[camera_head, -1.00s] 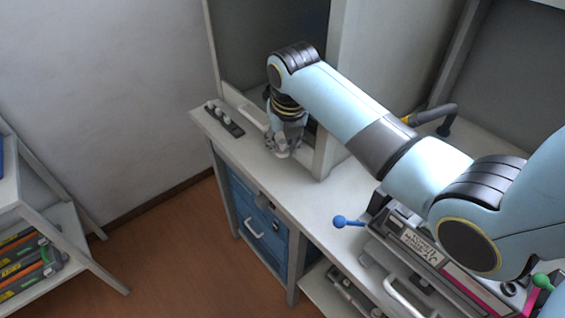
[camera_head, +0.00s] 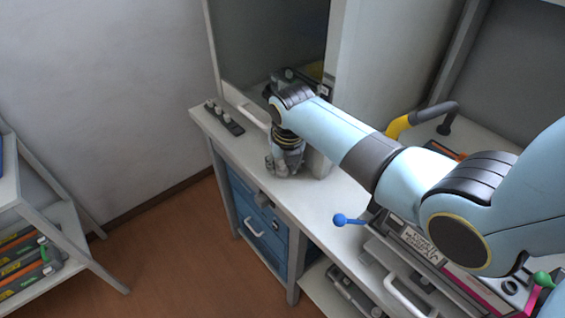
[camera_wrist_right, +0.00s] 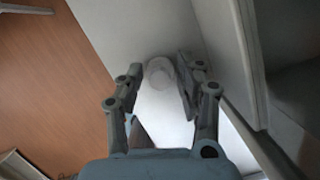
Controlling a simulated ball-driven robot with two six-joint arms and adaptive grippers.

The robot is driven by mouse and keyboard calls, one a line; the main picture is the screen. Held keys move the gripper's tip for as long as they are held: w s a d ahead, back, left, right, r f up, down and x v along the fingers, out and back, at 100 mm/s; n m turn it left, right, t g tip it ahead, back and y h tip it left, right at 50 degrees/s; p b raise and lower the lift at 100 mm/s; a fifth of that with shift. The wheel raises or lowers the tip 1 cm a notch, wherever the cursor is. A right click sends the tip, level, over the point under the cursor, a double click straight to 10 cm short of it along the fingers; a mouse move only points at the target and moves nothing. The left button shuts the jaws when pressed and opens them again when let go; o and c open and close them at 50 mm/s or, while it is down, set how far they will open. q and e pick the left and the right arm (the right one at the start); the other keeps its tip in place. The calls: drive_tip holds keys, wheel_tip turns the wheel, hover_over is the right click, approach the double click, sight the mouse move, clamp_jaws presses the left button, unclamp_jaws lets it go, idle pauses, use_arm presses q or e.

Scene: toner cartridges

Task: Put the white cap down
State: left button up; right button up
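The white cap (camera_wrist_right: 159,72) shows in the right wrist view as a pale round shape against the white bench top, just beyond and between the fingertips. My right gripper (camera_wrist_right: 162,80) has its fingers spread, with a gap on the left side of the cap. Whether the right finger touches the cap is unclear. In the head view my right gripper (camera_head: 283,164) points down, low over the bench top (camera_head: 321,206) near its front edge. The cap cannot be made out there. My left gripper is not in view.
A dark strip with several pale knobs (camera_head: 224,119) lies on the bench's left end. A tall cabinet frame (camera_head: 338,85) stands close behind the gripper. A blue drawer unit (camera_head: 254,225) is below. A grey machine with a blue-knobbed lever (camera_head: 340,219) stands to the right.

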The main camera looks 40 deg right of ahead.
drive_tip(key=shift+o, duration=1)
drive_tip(key=shift+r, duration=0.25)
drive_tip(key=v, duration=1.1)
drive_tip(key=shift+r+p, duration=0.35)
drive_tip(key=shift+p, duration=0.05)
drive_tip(key=shift+s, duration=0.15)
